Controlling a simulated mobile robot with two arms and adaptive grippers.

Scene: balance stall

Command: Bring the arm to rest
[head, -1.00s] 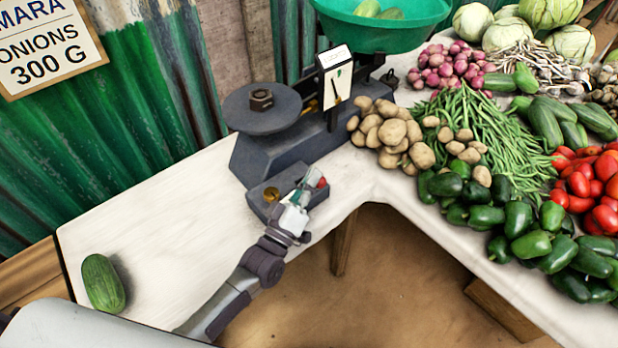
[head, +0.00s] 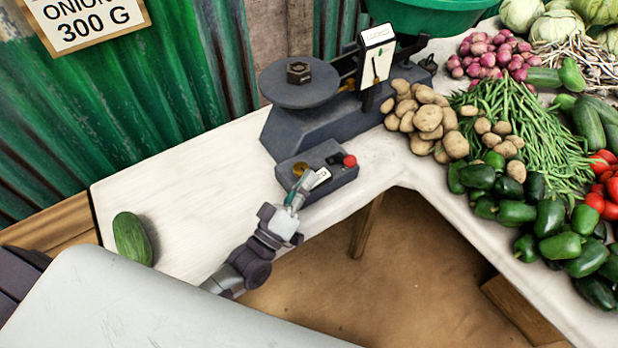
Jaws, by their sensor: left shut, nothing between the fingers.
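The balance (head: 318,122) is dark grey and stands on the white counter. Its round flat plate (head: 325,92) carries a dark hexagonal weight (head: 299,72). Its upright white dial (head: 377,58) shows a thin pointer; the small print above is hard to read. A low control box (head: 335,182) at its front has a red knob (head: 349,161) and a brass-coloured disc (head: 300,169). My left gripper (head: 307,180) is shut and empty at the box's near left part, by a small pale label; I cannot tell if it touches. My right gripper is not in view.
A green bowl (head: 440,18) sits behind the dial. Potatoes (head: 430,118), beans (head: 520,120) and green peppers (head: 550,228) crowd the counter to the right. A cucumber (head: 132,238) lies at the left. The counter between cucumber and balance is clear.

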